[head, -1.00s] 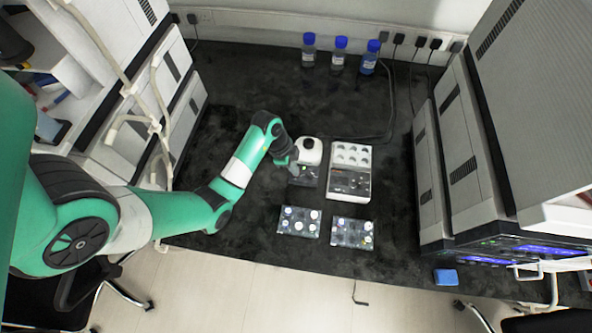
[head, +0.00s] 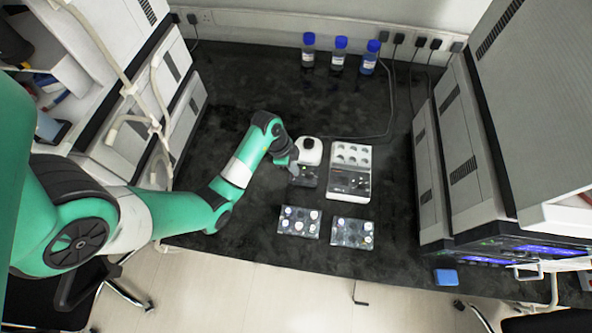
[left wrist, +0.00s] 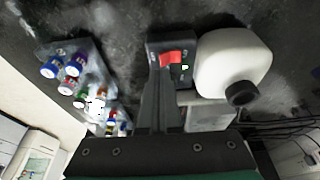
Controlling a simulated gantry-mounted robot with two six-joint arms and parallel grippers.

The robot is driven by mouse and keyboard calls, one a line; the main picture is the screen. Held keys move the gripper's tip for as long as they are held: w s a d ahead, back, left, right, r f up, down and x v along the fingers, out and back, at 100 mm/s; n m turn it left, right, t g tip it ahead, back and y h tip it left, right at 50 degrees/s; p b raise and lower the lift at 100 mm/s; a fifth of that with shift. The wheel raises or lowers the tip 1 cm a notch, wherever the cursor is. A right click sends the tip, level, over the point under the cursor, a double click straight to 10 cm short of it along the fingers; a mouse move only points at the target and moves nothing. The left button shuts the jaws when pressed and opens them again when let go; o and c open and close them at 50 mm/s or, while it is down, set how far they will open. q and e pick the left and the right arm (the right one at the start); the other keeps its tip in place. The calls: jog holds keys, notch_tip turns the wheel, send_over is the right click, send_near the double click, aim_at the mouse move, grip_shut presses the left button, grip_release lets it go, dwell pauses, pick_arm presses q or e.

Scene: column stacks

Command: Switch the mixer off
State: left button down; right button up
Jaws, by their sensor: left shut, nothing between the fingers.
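The mixer (head: 311,148) is a small white unit with a black round top, standing on the dark bench left of a white tray. In the left wrist view its white body (left wrist: 232,62) has a dark switch box beside it. A red rocker switch (left wrist: 171,59) sits on that box with a small green light next to it. My left gripper (head: 294,165) is shut and empty at the mixer's front left. In the left wrist view its fingertips (left wrist: 162,76) are right by the red switch; whether they touch it I cannot tell. My right gripper is not in view.
A white rack with round wells (head: 350,154) stands close right of the mixer. Two clear vial racks (head: 299,222) (head: 352,233) lie in front. Several blue-capped bottles (head: 339,55) stand at the back. Large instruments (head: 465,165) flank the bench; its right middle is clear.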

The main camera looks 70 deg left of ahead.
pick_arm(q)
jog(key=shift+f+b, duration=0.95)
dwell(0.6)
notch_tip(320, 180, up, 5)
jog(key=p, duration=0.5)
jog(key=shift+r, duration=0.15)
dwell(0.4)
